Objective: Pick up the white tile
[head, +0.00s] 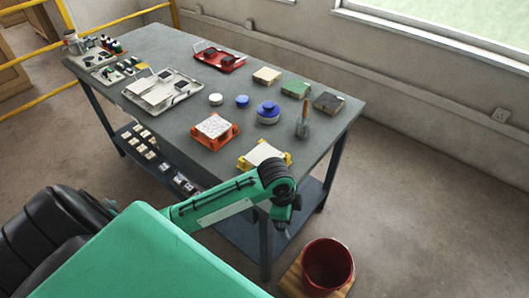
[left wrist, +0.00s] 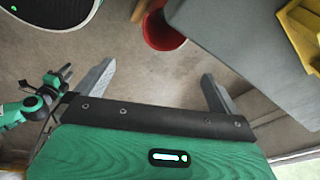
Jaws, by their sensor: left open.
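A white tile (head: 264,152) lies in a yellow holder (head: 244,166) near the table's front edge. A pale speckled tile (head: 213,126) lies in an orange holder (head: 228,138) behind it to the left. The frames do not settle which is meant. My left gripper (head: 284,218) hangs off the table's near corner, right of and below the yellow holder. In the left wrist view its two fingers (left wrist: 155,84) are apart with nothing between them. What looks like part of my right arm (left wrist: 28,108) shows at the left edge there; its fingers are unclear.
The grey table (head: 185,52) also holds a white tray (head: 185,95), a red tray (head: 238,63), blue and white round containers, several blocks and an orange-handled trowel (head: 304,122). A red bucket (head: 327,267) stands on the floor below my left gripper. A wall runs behind the table.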

